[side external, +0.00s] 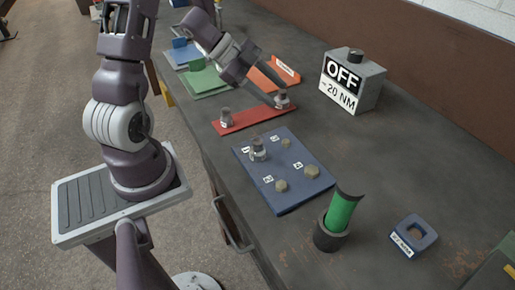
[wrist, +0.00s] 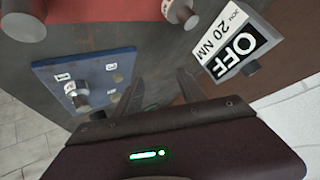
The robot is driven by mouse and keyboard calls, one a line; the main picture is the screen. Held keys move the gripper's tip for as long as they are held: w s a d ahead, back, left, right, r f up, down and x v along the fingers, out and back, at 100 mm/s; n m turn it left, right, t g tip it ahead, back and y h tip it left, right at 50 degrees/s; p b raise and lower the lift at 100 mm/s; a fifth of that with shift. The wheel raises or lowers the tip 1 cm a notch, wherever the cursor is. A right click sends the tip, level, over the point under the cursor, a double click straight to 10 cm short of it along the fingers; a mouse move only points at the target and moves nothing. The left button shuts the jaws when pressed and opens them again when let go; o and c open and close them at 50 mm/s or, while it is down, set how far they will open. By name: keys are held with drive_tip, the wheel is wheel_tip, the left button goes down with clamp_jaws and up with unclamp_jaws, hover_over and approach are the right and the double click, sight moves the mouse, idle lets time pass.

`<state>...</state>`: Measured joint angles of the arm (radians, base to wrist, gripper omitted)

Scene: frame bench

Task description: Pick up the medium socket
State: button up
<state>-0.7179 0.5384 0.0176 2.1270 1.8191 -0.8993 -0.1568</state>
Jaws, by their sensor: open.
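A red strip (side external: 252,118) carries two grey metal sockets, a left one (side external: 226,117) and a right one (side external: 282,100). A third socket (side external: 258,149) stands upright on the blue board (side external: 290,190); it also shows in the wrist view (wrist: 82,101). I cannot tell which is the medium one, as no size marking is legible. My gripper (side external: 272,96) hangs tilted by the right socket in the side view. In the wrist view its fingers (wrist: 160,84) are apart with nothing between them. A socket (wrist: 180,12) shows at the top edge there, beyond the fingertips.
A grey box (side external: 353,80) reading "OFF" and "20 NM" stands behind, right of my gripper. Bolt heads (side external: 312,172) sit on the blue board. A green cylinder (side external: 341,211) stands in a dark cup. A blue block (side external: 414,236) lies front right. Green and orange trays lie at the back.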

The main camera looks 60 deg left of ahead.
sight(254, 141)
drive_tip(key=s+d+f+g+h, duration=0.1)
drive_tip(key=s+h, duration=0.1)
drive_tip(key=s, duration=0.1)
drive_tip(key=s+d+m+g+h, duration=0.1)
drive_tip(key=s+h, duration=0.1)
drive_tip(key=s, duration=0.2)
drive_tip(key=s+f+g+h, duration=0.1)
drive_tip(key=s+g+h, duration=0.1)
drive_tip(key=s, duration=0.2)
drive_tip(key=shift+s+d+f+m+h, duration=0.15)
drive_tip(key=shift+d+f+m+h, duration=0.15)
drive_tip(key=shift+d, duration=0.1)
drive_tip(key=x, duration=0.6)
drive_tip(key=shift+s+d+f, duration=0.2)
drive_tip(key=shift+s, duration=0.15)
drive_tip(key=shift+w+d+f, duration=0.1)
drive_tip(key=shift+d, duration=0.15)
clamp_jaws()
